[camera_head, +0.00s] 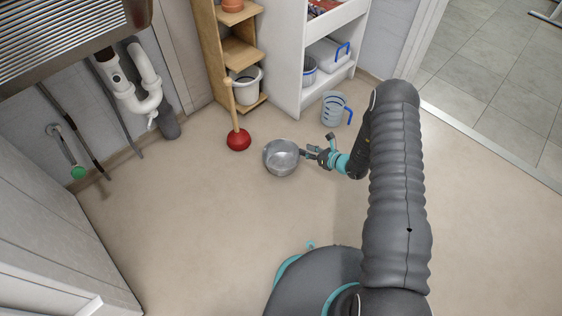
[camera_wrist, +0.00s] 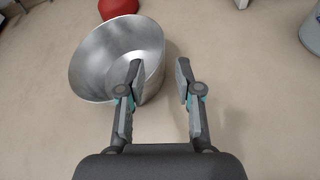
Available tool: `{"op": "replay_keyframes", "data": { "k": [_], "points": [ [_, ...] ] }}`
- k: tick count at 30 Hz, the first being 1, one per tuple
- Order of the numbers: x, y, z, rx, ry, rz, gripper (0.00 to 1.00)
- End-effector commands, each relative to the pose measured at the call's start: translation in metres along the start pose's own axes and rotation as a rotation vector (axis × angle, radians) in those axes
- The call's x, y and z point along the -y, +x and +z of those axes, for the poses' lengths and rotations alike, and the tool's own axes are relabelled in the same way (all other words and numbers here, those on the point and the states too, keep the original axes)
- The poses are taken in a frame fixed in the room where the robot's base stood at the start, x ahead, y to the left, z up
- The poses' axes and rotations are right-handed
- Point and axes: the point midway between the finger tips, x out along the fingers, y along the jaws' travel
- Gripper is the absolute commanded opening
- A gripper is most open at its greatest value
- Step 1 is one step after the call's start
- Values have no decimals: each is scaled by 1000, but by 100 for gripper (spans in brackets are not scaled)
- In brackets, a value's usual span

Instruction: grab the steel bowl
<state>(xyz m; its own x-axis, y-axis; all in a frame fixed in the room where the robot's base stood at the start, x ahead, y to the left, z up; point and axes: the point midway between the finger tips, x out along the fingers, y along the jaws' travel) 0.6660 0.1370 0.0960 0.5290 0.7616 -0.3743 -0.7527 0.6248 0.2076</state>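The steel bowl (camera_head: 281,157) sits on the beige floor in the middle of the head view. In the wrist view the shiny bowl (camera_wrist: 108,52) fills the upper left, with its opening facing the camera. My gripper (camera_head: 308,153) is at the bowl's right side, close to the rim. In the wrist view my gripper (camera_wrist: 159,69) is open. The left finger overlaps the bowl's inside and the right finger is over bare floor outside it, so the near right rim shows between them. Contact cannot be told.
A red plunger (camera_head: 238,139) stands behind and left of the bowl. A clear jug (camera_head: 335,108) with a blue handle is behind my gripper. A wooden shelf (camera_head: 240,52) and a white cabinet (camera_head: 290,60) stand at the back. The floor in front is clear.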

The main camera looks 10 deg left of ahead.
Motion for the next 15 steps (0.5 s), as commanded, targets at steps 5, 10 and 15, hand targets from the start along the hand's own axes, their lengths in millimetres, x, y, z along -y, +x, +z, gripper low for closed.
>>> {"op": "replay_keyframes", "data": {
  "k": [5, 10, 15],
  "points": [
    [0, 21, 0, -1, -1, 0, 34],
    [0, 30, 0, 0, -1, 1, 34],
    [1, 53, 0, 0, -3, 2, 34]
  ]
}}
